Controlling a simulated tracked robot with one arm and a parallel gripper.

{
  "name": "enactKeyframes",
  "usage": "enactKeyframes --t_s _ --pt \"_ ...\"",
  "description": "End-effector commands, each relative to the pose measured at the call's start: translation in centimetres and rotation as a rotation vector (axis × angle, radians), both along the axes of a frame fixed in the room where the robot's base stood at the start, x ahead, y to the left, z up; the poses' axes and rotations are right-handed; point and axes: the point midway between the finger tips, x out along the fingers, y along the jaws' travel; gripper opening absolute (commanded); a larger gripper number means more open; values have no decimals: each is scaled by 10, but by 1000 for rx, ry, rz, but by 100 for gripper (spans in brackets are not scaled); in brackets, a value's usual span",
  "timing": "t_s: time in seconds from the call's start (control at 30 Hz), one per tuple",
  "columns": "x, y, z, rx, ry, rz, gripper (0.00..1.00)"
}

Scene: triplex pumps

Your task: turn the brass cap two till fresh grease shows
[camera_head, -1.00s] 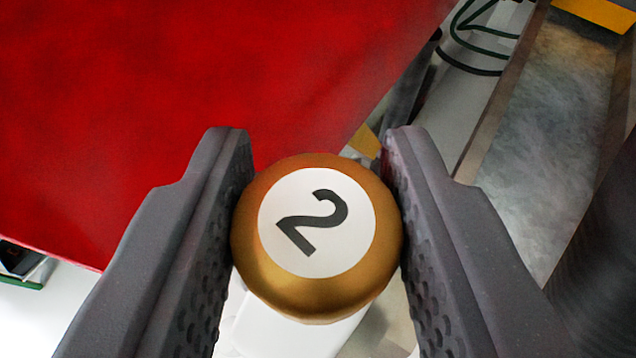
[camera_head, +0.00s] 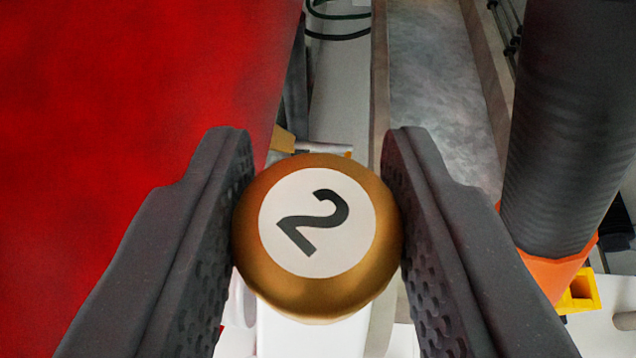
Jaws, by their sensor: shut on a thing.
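The brass cap two (camera_head: 318,300) is a round gold-coloured cap with a white disc on top bearing a black "2". It sits in the middle of the view. My gripper (camera_head: 317,225) is shut on the cap, with one dark textured finger against its left side and the other against its right. A white part (camera_head: 305,337) shows below the cap; how the two join is hidden. No grease is visible around the cap from this angle.
A large red surface (camera_head: 120,90) fills the left side, close to the left finger. A thick black ribbed hose (camera_head: 570,120) with an orange collar (camera_head: 552,272) stands at the right. A grey channel (camera_head: 440,80) runs behind, and a yellow block (camera_head: 580,292) is at lower right.

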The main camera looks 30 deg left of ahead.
Motion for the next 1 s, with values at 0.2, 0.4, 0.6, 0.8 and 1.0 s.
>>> enactKeyframes --t_s 0.2,0.4,0.6,0.8,1.0 --pt "0 1 -1 -1 1 -93 10" --pt "0 0 -1 -1 1 -144 10" --pt "0 0 -1 0 1 -160 10" --pt "0 0 0 1 2 -161 10" --pt "0 0 -1 0 2 -160 55"
